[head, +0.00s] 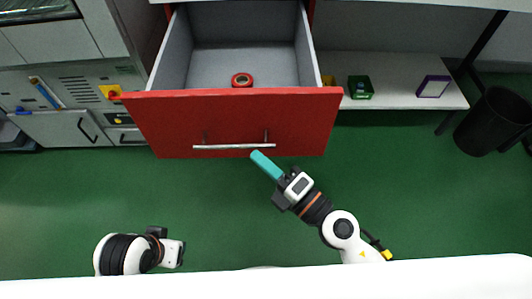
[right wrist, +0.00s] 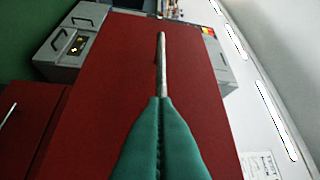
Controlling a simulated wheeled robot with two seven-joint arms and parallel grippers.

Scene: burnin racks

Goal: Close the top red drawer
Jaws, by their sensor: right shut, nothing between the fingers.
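The top red drawer (head: 290,120) is pulled out, its grey inside showing with a red roll (head: 242,80) in it. Its silver bar handle (head: 235,147) runs along the red front. My right gripper (head: 256,155) has teal fingers pressed together, with nothing between them. Its tips are at or very near the right part of the handle; I cannot tell whether they touch. In the right wrist view the shut fingers (right wrist: 160,105) point at the red front (right wrist: 105,95), with the handle (right wrist: 162,65) in line beyond the tips. My left arm shows at the lower left; its fingers are not visible.
A grey machine panel (head: 75,100) with a red-and-yellow knob stands left of the drawer. A white shelf (head: 390,98) to the right holds a green box (head: 360,87) and a purple-edged box (head: 433,86). A black bin (head: 490,122) stands far right. The green floor before the drawer is clear.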

